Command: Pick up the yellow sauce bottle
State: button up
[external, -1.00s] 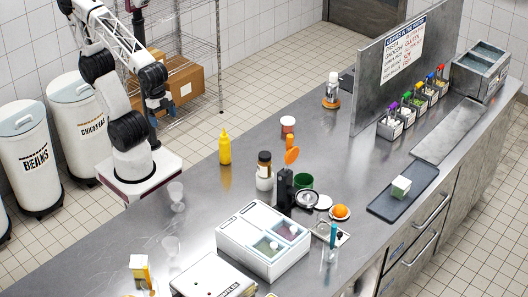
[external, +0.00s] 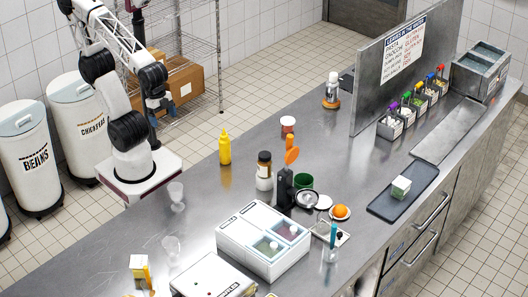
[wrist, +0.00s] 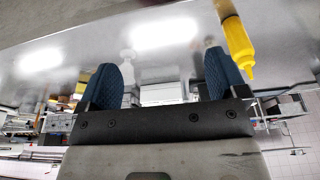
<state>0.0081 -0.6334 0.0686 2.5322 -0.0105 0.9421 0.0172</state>
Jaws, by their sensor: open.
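The yellow sauce bottle (external: 225,147) stands upright on the steel counter (external: 215,195), toward its left edge in the external view. In the wrist view the yellow sauce bottle (wrist: 236,40) shows at the upper right, just outside the right finger, and looks upside down there. My gripper (external: 158,104) is raised to the left of the bottle, near the counter's back edge, and apart from it. In the wrist view my gripper (wrist: 160,78) has its two blue fingers spread wide with nothing held between them.
A red-rimmed cup (external: 288,125) is farther back. Clear glasses (external: 176,196) stand nearer the front left. The counter right around the yellow bottle is clear.

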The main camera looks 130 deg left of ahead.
jog(key=shift+c, duration=1)
jog(key=m+t+y, duration=0.6)
jog(key=m+y, duration=0.5)
jog(key=m, duration=1.4)
send_near(224, 146)
jog(key=shift+s+a+f, duration=0.1)
jog(key=shift+a+f, duration=0.05)
jog(key=shift+a, duration=0.7)
jog(key=shift+s+a+f, duration=0.1)
jog(key=shift+a+f, duration=0.05)
jog(key=shift+a, duration=0.65)
jog(key=shift+a, duration=0.1)
